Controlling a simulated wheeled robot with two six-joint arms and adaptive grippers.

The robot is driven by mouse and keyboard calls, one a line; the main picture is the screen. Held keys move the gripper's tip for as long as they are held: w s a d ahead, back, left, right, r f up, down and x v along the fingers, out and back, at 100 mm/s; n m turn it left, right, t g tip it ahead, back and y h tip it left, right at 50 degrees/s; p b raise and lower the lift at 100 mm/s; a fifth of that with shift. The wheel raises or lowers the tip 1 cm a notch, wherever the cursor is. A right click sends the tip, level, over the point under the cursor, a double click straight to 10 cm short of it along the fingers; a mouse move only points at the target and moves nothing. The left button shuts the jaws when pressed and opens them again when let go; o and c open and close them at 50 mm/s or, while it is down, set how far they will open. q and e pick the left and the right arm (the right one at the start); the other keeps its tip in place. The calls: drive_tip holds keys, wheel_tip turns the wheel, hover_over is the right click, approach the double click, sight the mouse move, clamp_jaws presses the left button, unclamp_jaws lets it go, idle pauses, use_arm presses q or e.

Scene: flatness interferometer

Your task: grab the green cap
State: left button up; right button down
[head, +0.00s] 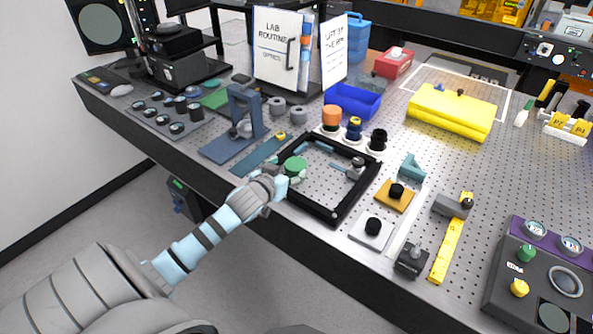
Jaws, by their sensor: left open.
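The green cap (295,165) is a short round piece near the left corner of a black square frame (333,214) on the perforated bench top. My left gripper (283,181) reaches in from the lower left. Its fingertips are right beside the near side of the cap, and the gripper is open. The picture is too small to tell whether a finger touches the cap. The cap's lower part is partly hidden by the gripper. My right gripper does not show.
Orange, blue and black capped pieces on white discs (379,148) stand just behind the frame. A blue-grey clamp stand (246,112) is to the left. Black-knobbed blocks (373,228) and a yellow tape (448,250) lie to the right. The bench's front edge runs below the gripper.

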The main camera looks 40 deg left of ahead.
sight(296, 163)
use_arm(q)
drive_tip(key=b+x, duration=0.1)
drive_tip(key=x, duration=0.4)
drive_tip(key=shift+w+f, duration=0.3)
drive_tip(key=shift+w, duration=0.25)
drive_tip(key=shift+s, duration=0.1)
drive_tip(key=c, duration=0.7)
